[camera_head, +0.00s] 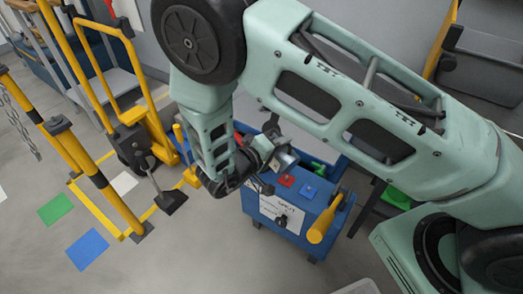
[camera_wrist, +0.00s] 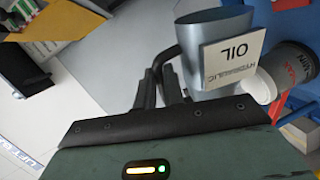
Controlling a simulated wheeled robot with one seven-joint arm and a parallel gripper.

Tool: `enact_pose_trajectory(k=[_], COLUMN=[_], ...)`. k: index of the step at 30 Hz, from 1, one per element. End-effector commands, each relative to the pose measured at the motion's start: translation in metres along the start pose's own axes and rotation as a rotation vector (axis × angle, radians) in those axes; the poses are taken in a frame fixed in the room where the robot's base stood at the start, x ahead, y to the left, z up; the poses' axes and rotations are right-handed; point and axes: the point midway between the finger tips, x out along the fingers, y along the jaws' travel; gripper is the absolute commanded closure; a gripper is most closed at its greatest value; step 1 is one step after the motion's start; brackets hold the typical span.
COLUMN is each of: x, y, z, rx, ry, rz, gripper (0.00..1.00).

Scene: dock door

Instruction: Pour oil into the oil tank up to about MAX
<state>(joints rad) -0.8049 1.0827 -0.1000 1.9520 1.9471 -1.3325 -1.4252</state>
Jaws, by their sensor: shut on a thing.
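My gripper (camera_wrist: 162,88) is shut on the dark handle of a grey-blue jug (camera_wrist: 212,28) labelled "OIL" in the wrist view. The jug also shows as a small silvery shape (camera_head: 284,160) in the head view, above the blue unit. Close beside it in the wrist view is a grey cylindrical oil tank (camera_wrist: 290,70) with MIN and MAX lettering and a pale round end. Whether jug and tank touch, I cannot tell. The oil level and any flow of oil are not visible. In the head view my arm hides much of this area.
The blue unit (camera_head: 254,208) has a red and a blue block on top and a yellow handle (camera_head: 324,222) at its right. A yellow pallet-truck-like frame (camera_head: 130,110) and yellow posts (camera_head: 95,170) stand to the left. Grey floor (camera_head: 190,255) in front is clear.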

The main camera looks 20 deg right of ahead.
Motion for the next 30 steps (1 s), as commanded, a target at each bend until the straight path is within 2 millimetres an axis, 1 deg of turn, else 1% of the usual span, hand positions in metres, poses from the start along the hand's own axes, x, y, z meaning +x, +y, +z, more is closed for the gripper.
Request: enact_pose_trajectory(k=[6, 8, 18, 24, 27, 30], x=[0.002, 0.003, 0.008, 0.008, 0.010, 0.011], y=[-0.010, -0.009, -0.034, -0.033, -0.045, -0.050], z=[0.009, 0.013, 0.035, 0.041, 0.049, 0.055], rx=[0.064, 0.101, 0.352, 0.515, 0.594, 0.673], ry=[0.015, 0.020, 0.072, 0.104, 0.121, 0.138], rz=[0.000, 0.001, 0.001, 0.000, 0.000, -0.001], gripper=[1.00, 1.00, 1.00, 1.00, 1.00, 1.00])
